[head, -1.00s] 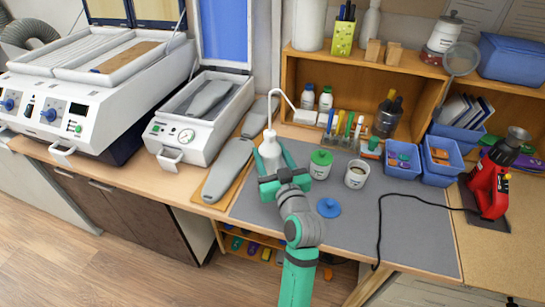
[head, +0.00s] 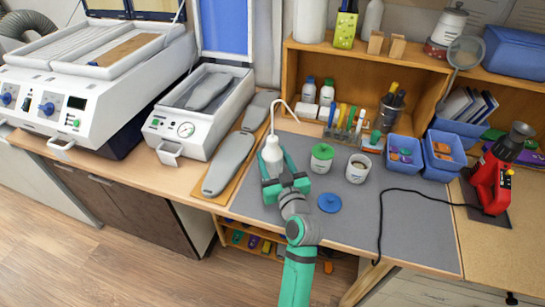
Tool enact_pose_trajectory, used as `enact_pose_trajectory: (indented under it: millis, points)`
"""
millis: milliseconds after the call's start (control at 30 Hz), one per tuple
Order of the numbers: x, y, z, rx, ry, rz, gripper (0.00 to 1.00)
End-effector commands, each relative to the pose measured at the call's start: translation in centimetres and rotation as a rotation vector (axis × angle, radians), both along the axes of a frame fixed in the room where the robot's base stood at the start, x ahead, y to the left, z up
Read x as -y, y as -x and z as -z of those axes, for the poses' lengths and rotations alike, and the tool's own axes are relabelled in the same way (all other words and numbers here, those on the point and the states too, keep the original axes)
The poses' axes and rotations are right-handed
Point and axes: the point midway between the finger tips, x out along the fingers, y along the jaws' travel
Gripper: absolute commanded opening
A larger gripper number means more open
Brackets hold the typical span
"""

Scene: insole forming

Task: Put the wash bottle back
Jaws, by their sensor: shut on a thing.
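The wash bottle (head: 272,150) is white with a long thin bent spout that rises above it. It stands upright near the left part of the grey mat (head: 420,223), as far as I can tell. My gripper (head: 274,168) is shut on the wash bottle, with a green finger on each side of its body. The bottle's lower part is hidden by the gripper, so I cannot tell whether its base touches the mat.
A blue lid (head: 330,203) lies in front. Grey insoles (head: 229,163) lie to the left. A black cord crosses the mat's right part.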

Motion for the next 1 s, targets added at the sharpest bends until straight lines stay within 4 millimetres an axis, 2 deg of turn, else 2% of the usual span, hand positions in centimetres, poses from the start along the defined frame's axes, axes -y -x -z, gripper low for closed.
enact_pose_trajectory:
  millis: [33,100,467,533,667,1000]
  points:
    - [0.1,0.0,0.1,-0.001,-0.001,0.001,0.52]
    - [0.1,0.0,0.1,0.000,0.000,0.001,0.69]
    - [0.0,0.0,-0.3,0.001,0.001,0.000,0.69]
    - [0.2,0.6,-0.2,0.000,0.000,0.001,0.69]
    - [0.8,2.4,-0.2,0.000,-0.001,0.002,0.69]
    - [2.6,8.7,-0.1,-0.001,-0.001,0.000,0.69]
